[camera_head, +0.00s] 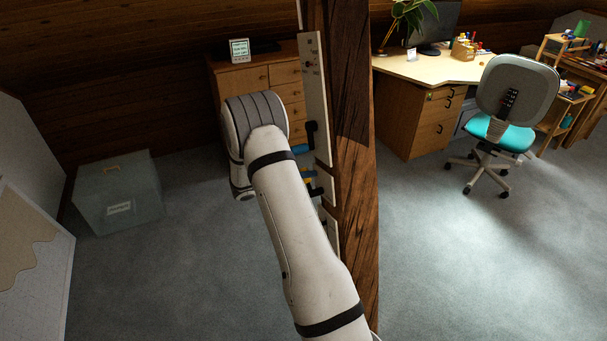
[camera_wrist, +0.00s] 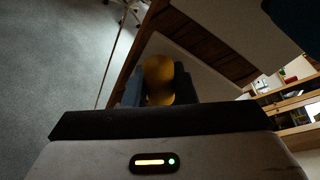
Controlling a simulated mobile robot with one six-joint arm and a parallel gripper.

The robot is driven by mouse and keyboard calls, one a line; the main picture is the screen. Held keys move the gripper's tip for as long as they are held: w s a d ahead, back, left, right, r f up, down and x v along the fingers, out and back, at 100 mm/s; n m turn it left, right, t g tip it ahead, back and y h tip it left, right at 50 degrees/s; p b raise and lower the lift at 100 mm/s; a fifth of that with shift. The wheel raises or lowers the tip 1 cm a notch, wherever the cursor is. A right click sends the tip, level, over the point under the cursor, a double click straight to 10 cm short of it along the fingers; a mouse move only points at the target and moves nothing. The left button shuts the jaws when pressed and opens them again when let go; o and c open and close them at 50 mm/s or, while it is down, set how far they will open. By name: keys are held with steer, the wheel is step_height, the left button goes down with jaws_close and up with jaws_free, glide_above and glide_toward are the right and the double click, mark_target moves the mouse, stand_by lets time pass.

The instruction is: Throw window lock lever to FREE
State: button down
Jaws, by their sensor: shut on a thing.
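A tall pale panel (camera_head: 316,85) is fixed to the timber post, with levers along its edge. A blue lever (camera_head: 300,149) shows on it, with a yellow lever (camera_head: 308,174) below. In the wrist view the rounded yellow lever end (camera_wrist: 158,72) sits between the two grey-blue fingers of my gripper (camera_wrist: 158,88), which is shut on it. A dark blue shape (camera_wrist: 295,20) fills the upper right corner there. My arm hides much of the gripper in the head view. No lock label or FREE mark is readable, so I cannot tell the lever's setting.
The brown timber post (camera_head: 352,200) stands right beside my arm. A wooden drawer chest (camera_head: 255,78) is behind, and a grey box (camera_head: 118,190) lies left. A desk (camera_head: 425,68) and office chair (camera_head: 515,90) stand right. The carpet between is clear.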

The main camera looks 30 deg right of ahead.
steer(key=shift+w, duration=0.15)
stand_by(0.4)
steer(key=c, duration=1.5)
jaws_free()
steer(key=shift+a, duration=0.25)
steer(key=b+v, duration=0.2)
steer(key=v, duration=0.5)
steer(key=shift+a, duration=0.15)
